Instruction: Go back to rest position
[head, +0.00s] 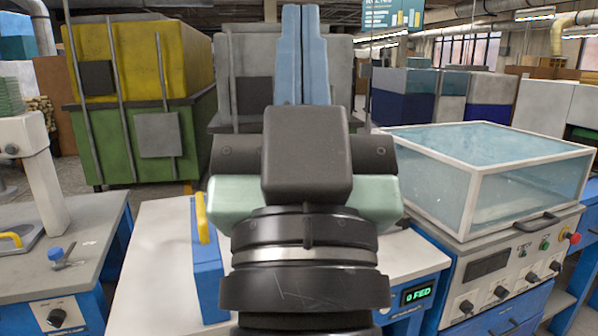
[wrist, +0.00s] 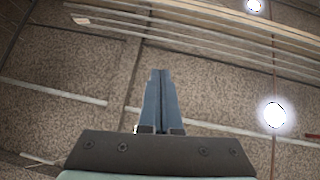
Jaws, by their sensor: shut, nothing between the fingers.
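My gripper (head: 304,55) is in the middle of the head view, raised in front of me with its two blue-grey fingers pointing up. The fingers are pressed together with nothing between them. In the wrist view the gripper (wrist: 158,100) also shows shut and empty, against a speckled ceiling. My arm and wrist hide the middle of the white-topped bench behind them.
A white-topped bench (head: 150,270) stands ahead, with a blue block-like part with a yellow handle (head: 203,218) on it. A machine with a clear-sided cover (head: 490,165) stands at right. A grey-topped station (head: 70,225) is at left. Green and yellow bins (head: 150,75) stand behind.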

